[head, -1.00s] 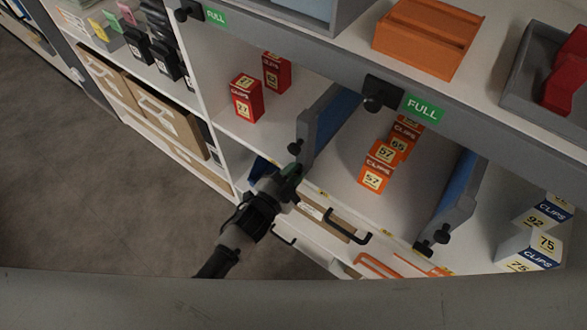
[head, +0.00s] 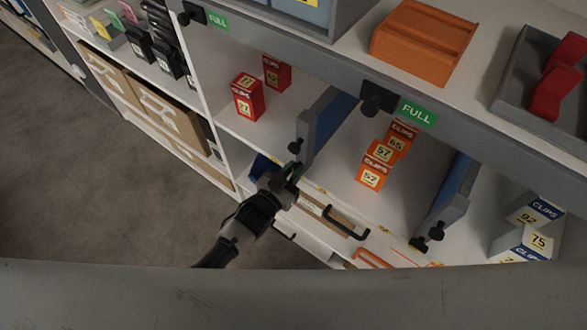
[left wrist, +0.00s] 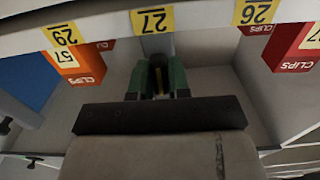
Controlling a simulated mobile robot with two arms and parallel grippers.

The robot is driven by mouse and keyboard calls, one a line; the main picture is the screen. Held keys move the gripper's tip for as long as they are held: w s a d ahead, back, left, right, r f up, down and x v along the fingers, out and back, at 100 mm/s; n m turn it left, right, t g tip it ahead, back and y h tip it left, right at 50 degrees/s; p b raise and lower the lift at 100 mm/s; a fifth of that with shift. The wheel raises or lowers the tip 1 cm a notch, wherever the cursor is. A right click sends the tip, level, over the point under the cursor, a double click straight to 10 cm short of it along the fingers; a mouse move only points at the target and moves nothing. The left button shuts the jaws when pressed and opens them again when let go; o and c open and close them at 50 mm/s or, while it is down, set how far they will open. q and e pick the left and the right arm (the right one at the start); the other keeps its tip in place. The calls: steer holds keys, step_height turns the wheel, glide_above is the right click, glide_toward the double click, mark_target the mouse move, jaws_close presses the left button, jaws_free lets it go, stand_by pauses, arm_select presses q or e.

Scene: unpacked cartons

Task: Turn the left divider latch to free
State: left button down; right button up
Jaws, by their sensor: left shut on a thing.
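The left divider (head: 317,130) is a grey-edged blue panel standing on the shelf, with a black upper knob (head: 297,147) on its front end. My left gripper (head: 291,172) is at the lower front end of this divider, shut on its lower latch. In the left wrist view the green fingers (left wrist: 157,82) close around the dark latch (left wrist: 157,63), below the yellow 27 label. The fingers largely hide the latch, so its turn angle cannot be read. My right gripper is not in view.
Orange clip boxes (head: 378,165) stand right of the left divider, red ones (head: 247,97) left of it. The right divider (head: 445,200) has its own black knobs. A shelf rail with a green FULL label (head: 418,113) runs above. Black handles (head: 346,222) protrude below.

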arm_select(q)
steer(key=shift+f, duration=0.1)
stand_by(0.5)
steer(key=c, duration=1.1)
jaws_free()
steer(key=shift+s+a, duration=0.1)
steer(key=v, duration=1)
steer(key=shift+s+a, duration=0.15)
steer(key=shift+s, duration=0.1)
